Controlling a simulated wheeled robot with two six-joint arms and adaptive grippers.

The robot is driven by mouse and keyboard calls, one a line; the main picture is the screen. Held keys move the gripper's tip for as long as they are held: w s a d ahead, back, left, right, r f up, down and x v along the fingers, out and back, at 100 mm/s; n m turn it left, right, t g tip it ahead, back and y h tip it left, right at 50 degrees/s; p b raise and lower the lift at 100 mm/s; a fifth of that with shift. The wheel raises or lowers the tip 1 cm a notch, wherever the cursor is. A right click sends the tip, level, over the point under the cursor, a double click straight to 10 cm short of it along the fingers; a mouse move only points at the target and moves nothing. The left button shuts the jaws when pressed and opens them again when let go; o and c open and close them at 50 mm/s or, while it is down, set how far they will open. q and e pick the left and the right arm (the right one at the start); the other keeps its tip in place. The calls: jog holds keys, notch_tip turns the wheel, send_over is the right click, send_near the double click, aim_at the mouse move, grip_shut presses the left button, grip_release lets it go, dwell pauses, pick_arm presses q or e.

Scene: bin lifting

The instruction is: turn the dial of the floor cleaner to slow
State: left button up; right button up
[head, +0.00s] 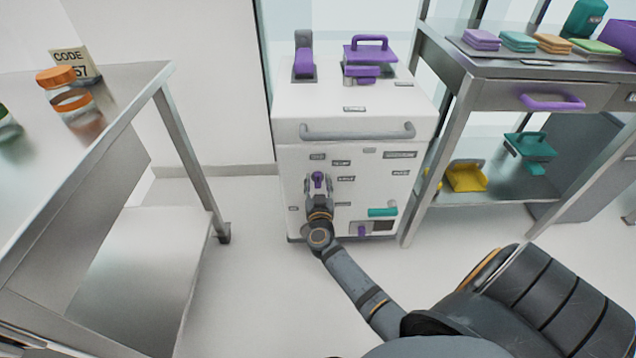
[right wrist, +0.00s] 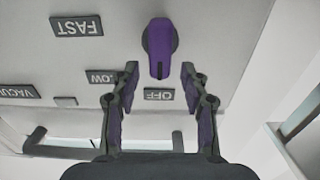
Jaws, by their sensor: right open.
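The floor cleaner (head: 290,165) is a white box-shaped machine with a grey front handle and several small label plates. Its purple dial (head: 318,179) is on the front panel; it also shows in the right wrist view (right wrist: 159,45). A dark slot marks the dial's lower end, pointing towards the OFF plate (right wrist: 159,94). The plates appear upside down there: FAST (right wrist: 84,26) at upper left, and one reading "LOW" (right wrist: 100,76), partly hidden by a finger. My right gripper (right wrist: 160,78) is open, its fingertips on either side of the dial's lower end with gaps. My left gripper is not in view.
A metal table (head: 110,85) with an orange-lidded jar (head: 60,90) stands at the left. A metal shelf unit (head: 455,125) with folded cloths and a yellow dustpan (head: 466,177) stands close right of the cleaner. The floor (head: 250,290) in front is clear.

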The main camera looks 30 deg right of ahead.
jog(key=shift+w+d, duration=0.25)
jog(key=shift+w, duration=0.2)
grip_shut()
